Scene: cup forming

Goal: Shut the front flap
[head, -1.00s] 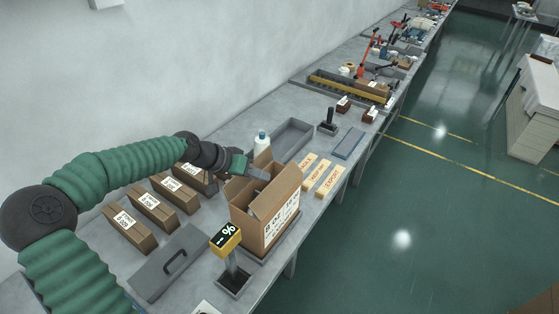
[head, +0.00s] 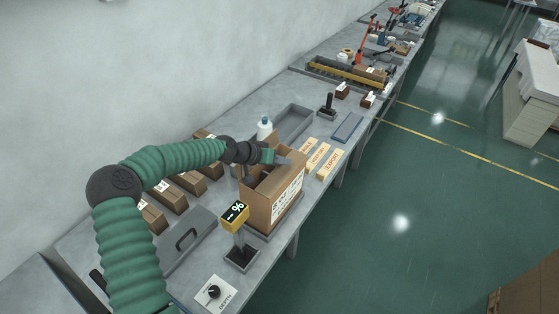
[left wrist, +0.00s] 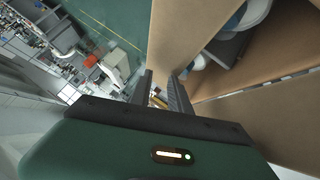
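An open cardboard box (head: 258,211) with a printed label on its right side stands at the bench's front edge. Flaps stand up around its opening, and I cannot tell for certain which is the front flap. My left gripper (head: 284,160) is at the far upper rim of the box. In the left wrist view, my left gripper (left wrist: 162,88) has its two fingers apart, with a gap between them. A cardboard panel (left wrist: 176,35) rises just beyond the fingertips, and another panel (left wrist: 265,112) is at the right. Contact with the cardboard cannot be told. My right gripper is out of view.
A white bottle (head: 264,128) and a grey tray (head: 293,122) stand behind the box. Wooden blocks (head: 318,158) lie to the right, and a grey handled lid (head: 187,240) lies to the left.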

